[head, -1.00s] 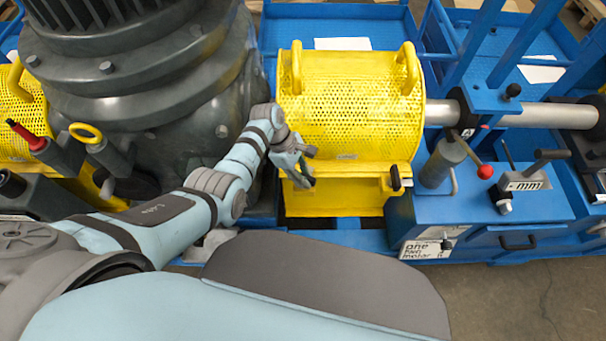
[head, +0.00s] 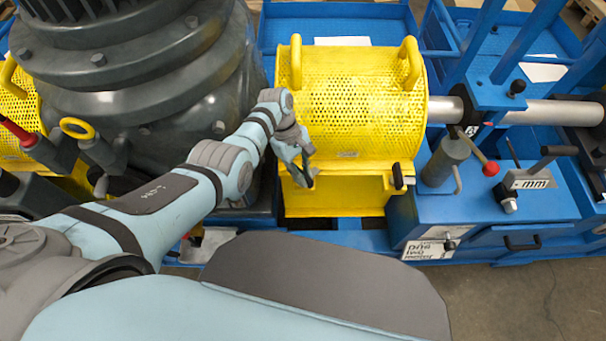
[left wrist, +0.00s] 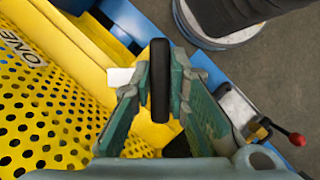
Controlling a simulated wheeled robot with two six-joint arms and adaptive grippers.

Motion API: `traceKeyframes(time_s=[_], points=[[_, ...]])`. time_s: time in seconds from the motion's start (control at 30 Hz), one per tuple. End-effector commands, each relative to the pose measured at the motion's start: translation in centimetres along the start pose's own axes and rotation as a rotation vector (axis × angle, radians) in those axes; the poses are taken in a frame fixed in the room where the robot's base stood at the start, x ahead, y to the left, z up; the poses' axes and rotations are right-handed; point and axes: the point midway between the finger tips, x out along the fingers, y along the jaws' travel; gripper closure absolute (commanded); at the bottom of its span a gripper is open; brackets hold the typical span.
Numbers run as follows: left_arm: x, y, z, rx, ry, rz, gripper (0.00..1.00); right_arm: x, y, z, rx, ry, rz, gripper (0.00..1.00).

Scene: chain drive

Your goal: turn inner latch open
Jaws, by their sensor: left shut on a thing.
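The inner latch has a black bar handle, seen end-on between my fingers in the left wrist view (left wrist: 160,80), beside a small white plate on the yellow guard. My left gripper (left wrist: 160,95) is shut on this handle, with one green finger pad on each side. In the head view, my left gripper (head: 307,166) is at the lower left front of the yellow perforated guard (head: 360,100). The latch is mostly hidden there by my fingers. A second black latch handle (head: 397,176) stands upright at the guard's right front corner. My right gripper is not in view.
A large grey motor housing (head: 150,80) stands close on the left of my arm. A blue bench (head: 455,205) with a red-knobbed lever (head: 490,169) stands on the right. A steel shaft (head: 560,112) runs right from the guard.

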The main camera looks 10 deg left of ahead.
Motion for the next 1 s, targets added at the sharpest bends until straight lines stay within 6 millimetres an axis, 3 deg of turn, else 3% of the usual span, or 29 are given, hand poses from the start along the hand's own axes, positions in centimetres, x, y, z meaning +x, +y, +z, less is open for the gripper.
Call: traceKeyframes(time_s=[0.5,1.0], points=[[0.6,0.0,-0.2,0.442,0.0,-0.185,1.0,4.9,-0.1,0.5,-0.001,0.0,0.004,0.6],[0.3,-0.1,-0.1,0.689,-0.002,-0.287,1.0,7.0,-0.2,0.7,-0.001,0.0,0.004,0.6]])
